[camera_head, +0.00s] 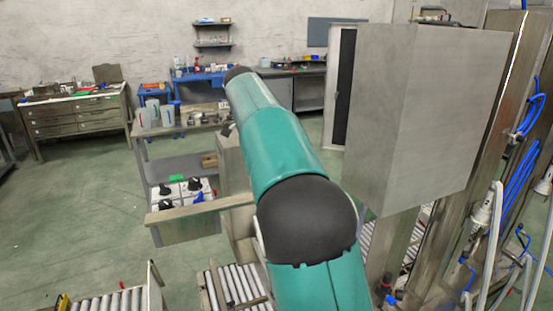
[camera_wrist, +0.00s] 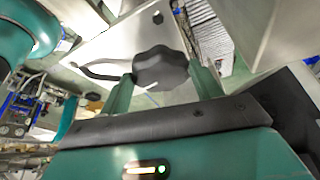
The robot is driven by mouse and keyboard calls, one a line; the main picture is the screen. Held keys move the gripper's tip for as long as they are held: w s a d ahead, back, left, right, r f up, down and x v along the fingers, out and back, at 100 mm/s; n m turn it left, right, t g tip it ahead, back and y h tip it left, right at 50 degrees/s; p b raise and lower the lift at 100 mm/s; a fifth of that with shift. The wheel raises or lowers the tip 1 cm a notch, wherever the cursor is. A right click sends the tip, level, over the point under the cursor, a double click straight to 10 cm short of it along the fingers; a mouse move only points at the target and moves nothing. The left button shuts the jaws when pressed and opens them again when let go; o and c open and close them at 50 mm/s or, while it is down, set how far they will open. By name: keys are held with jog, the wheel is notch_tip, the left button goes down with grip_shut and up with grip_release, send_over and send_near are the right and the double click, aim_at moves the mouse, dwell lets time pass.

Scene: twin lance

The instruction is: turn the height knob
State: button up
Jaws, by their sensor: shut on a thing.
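In the wrist view, a black lobed knob (camera_wrist: 158,66), seemingly the height knob, sits on a pale metal plate (camera_wrist: 112,50). My gripper (camera_wrist: 161,76) has one green finger on each side of the knob and is shut on it. A dark curved handle or lever extends left from the knob. No label or pointer mark can be made out on the knob. In the head view my teal arm reaches away from the camera, and my gripper and the held knob are hidden.
In the head view, a white panel (camera_head: 183,205) with black knobs stands left of my arm. A large grey metal cabinet (camera_head: 435,110) stands close on the right, beside blue hoses (camera_head: 520,170). Roller conveyors (camera_head: 110,303) lie low in front. Green floor is open at left.

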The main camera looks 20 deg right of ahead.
dwell(0.4)
jog(key=o, duration=1)
jog(key=v, duration=0.7)
jog(key=shift+r, duration=0.25)
jog(key=shift+a, duration=0.1)
